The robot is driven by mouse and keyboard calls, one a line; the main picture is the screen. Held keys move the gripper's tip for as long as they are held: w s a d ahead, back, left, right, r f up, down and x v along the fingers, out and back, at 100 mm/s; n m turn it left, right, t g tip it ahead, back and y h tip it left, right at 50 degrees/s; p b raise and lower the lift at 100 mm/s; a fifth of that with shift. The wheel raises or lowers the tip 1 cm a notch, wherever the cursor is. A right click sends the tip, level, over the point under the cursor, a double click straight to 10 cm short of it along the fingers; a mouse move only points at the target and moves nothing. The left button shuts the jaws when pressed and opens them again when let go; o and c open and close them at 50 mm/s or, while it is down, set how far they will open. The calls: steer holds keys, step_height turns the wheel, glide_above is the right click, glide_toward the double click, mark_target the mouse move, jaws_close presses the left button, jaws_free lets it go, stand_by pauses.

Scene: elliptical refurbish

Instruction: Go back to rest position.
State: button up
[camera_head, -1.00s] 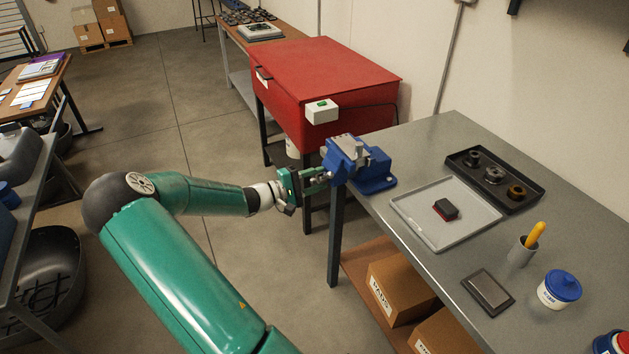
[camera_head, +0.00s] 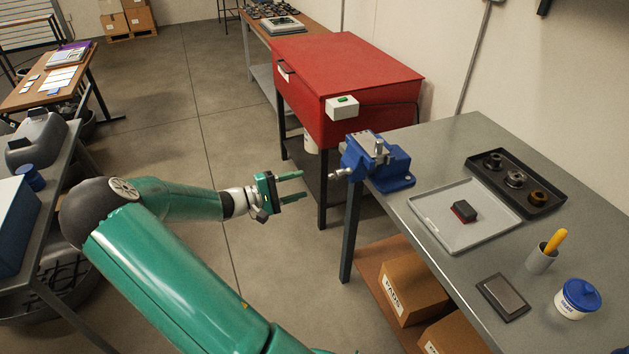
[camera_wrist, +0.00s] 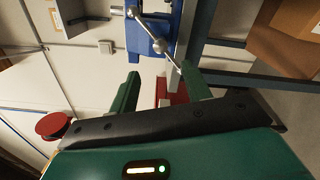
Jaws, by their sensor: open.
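My gripper (camera_head: 291,187) is open and empty, held in the air over the floor to the left of the metal workbench (camera_head: 436,143). Its two green fingers point right, toward the blue vise (camera_head: 377,160) on the bench corner, with a clear gap between them and the vise handle. In the wrist view my open fingers (camera_wrist: 163,90) show apart, with the vise (camera_wrist: 160,35) and its metal handle beyond them.
A red cabinet (camera_head: 345,80) stands behind the vise. The bench holds a grey tray (camera_head: 440,228) with a dark block, a black tray (camera_head: 545,207) with round parts, a cup (camera_head: 541,260) and a blue-lidded tub (camera_head: 577,298). Open floor (camera_head: 190,110) lies behind my arm.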

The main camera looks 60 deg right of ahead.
steer(key=shift+v, duration=1.2)
steer(key=shift+a, duration=0.1)
